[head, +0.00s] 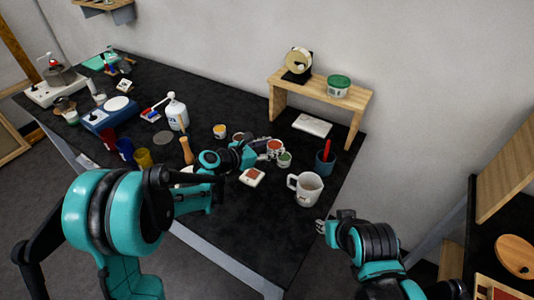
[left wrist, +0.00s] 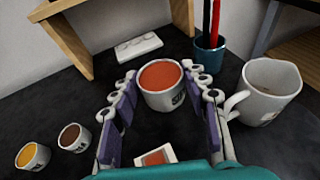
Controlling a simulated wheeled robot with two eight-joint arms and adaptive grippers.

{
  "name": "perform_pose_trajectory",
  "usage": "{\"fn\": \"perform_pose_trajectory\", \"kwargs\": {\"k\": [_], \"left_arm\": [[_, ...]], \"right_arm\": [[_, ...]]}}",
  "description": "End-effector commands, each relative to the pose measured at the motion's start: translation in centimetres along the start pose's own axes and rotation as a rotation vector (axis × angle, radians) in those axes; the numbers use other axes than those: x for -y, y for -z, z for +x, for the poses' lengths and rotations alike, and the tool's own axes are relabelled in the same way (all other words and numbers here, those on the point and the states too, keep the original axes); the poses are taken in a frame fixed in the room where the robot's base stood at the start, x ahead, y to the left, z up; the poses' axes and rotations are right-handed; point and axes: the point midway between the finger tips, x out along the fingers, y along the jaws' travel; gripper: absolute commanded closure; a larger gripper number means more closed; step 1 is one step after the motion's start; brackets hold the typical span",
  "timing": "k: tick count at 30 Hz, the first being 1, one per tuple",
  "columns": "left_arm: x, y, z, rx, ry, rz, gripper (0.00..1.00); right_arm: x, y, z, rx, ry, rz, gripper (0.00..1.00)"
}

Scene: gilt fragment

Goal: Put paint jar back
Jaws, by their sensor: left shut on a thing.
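A white paint jar with orange-red paint (left wrist: 162,84) is between the fingers of my left gripper (left wrist: 160,100), which is shut on it. In the head view the jar (head: 274,146) is upright at my left gripper's tip (head: 266,147); I cannot tell whether it touches the table. A jar of green paint (head: 284,159) is close beside it. A yellow-orange paint jar (head: 219,131) and a brown one (head: 238,136) stand to the left. My right gripper (head: 321,226) is near the table's right edge; its opening is unclear.
A wooden riser (head: 325,90) stands at the back, with a white slab (head: 312,125) below it. A white mug (head: 305,188) and a teal cup with tools (head: 325,162) are to the right. A small white tray with a red square (head: 252,176) lies in front.

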Motion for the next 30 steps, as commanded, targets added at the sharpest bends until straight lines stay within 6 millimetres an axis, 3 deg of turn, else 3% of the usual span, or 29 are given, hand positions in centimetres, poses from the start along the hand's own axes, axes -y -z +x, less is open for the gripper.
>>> {"fn": "perform_pose_trajectory", "kwargs": {"k": [15,23,30], "left_arm": [[-9.9,5.2,4.6,0.0,-0.003,-0.001,0.94],[-11.2,6.2,5.3,0.0,-0.001,-0.001,0.94],[-11.2,9.5,6.4,0.0,-0.001,-0.001,0.94]], "right_arm": [[0.0,-2.1,3.0,0.0,0.0,0.0,0.68],[0.0,-2.5,3.4,0.0,0.0,0.0,0.68],[0.0,-3.5,4.8,0.0,0.0,0.0,0.68]]}}
